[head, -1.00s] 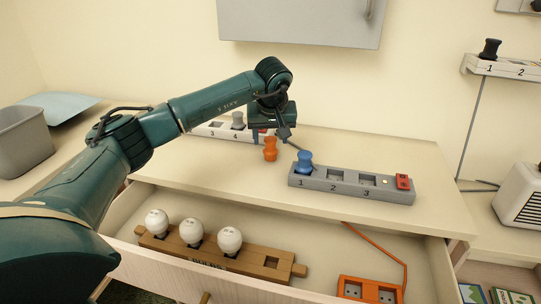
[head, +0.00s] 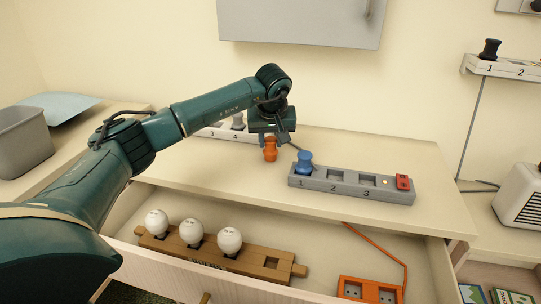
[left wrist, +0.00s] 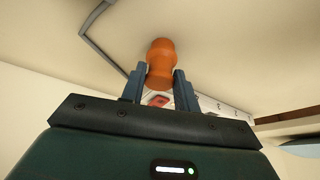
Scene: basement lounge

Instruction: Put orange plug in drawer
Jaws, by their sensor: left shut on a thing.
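The orange plug (head: 270,154) is at the tabletop beside the blue plug (head: 304,161). My left gripper (head: 270,142) is above the orange plug and shut on its upper part. In the left wrist view the orange plug (left wrist: 160,62) sits between the two fingers of my left gripper (left wrist: 162,80). I cannot tell whether the plug still touches the table. The open drawer (head: 320,252) is below the tabletop at the front. My right gripper is not in view.
The blue plug stands in slot 1 of a grey power strip (head: 350,187). A white strip (head: 222,133) is behind my arm. The drawer holds a wooden rack (head: 215,259) with white bulbs and an orange socket block (head: 368,290). Free drawer floor lies between them.

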